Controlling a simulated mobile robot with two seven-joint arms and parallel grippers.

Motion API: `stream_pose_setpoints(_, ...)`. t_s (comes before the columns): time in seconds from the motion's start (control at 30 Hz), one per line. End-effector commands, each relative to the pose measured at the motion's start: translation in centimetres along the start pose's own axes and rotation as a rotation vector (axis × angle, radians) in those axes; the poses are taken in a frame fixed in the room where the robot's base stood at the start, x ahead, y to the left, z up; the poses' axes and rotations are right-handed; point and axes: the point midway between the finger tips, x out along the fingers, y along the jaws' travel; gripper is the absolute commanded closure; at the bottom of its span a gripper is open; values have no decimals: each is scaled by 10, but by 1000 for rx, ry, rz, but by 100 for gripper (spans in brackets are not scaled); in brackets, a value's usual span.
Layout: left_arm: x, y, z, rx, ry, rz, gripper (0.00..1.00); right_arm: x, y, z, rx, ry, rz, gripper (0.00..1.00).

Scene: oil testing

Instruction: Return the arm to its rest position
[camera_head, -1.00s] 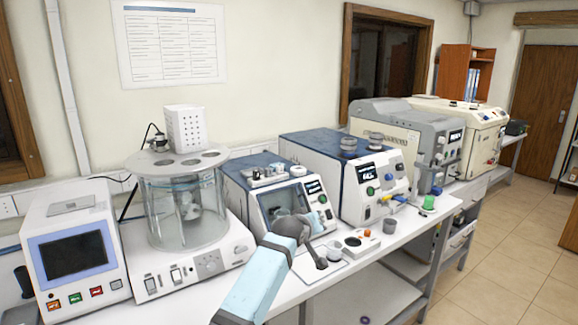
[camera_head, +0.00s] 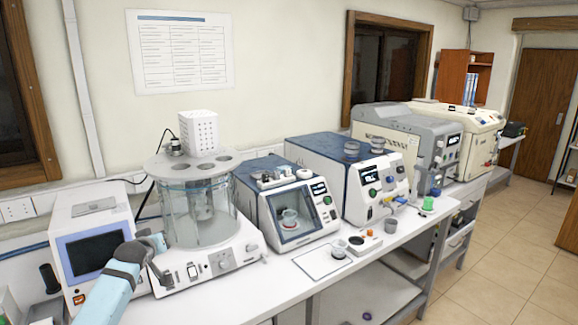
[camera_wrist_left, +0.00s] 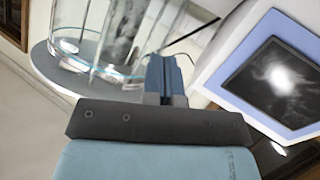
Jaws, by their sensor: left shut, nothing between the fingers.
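My left arm comes in from the lower left in the head view, in front of the white device with a screen (camera_head: 90,250) and the glass cylinder bath (camera_head: 200,215). My left gripper (camera_head: 155,245) is at the end of it, near the gap between these two. In the left wrist view the gripper (camera_wrist_left: 165,75) has its blue fingers together with nothing between them. The glass cylinder shows behind it to the left (camera_wrist_left: 110,40), and the screen device (camera_wrist_left: 275,70) to the right. My right gripper is not in view.
The white bench (camera_head: 225,300) carries a row of testers, including a blue-topped tester with a window (camera_head: 290,215). Small cups (camera_head: 338,250) stand on the bench before it. The front strip of the bench is mostly clear.

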Motion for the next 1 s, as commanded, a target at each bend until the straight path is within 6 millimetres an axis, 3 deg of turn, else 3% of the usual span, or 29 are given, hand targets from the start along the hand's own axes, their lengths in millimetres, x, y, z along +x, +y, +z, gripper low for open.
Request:
stream_pose_setpoints(0.03, -6, -23, -12, 10, 16, -26, 100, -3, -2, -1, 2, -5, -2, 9)
stream_pose_setpoints(0.17, -22, -74, -39, 35, 52, -84, 100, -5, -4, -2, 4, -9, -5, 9)
stream_pose_setpoints(0.53, -28, -41, -76, 694, 356, -37, 100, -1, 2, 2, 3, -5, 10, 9)
stream_pose_setpoints(0.6, -32, -40, -35, 684, 313, -13, 100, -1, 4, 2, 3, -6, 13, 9)
stream_pose_setpoints(0.77, -48, -35, 39, 685, 249, 32, 100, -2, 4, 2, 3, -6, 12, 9)
stream_pose_setpoints(0.87, -64, -32, 95, 682, 199, 65, 100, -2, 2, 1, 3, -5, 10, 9)
stream_pose_setpoints(1.0, -104, -26, 186, 668, 112, 122, 100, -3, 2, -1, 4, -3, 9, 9)
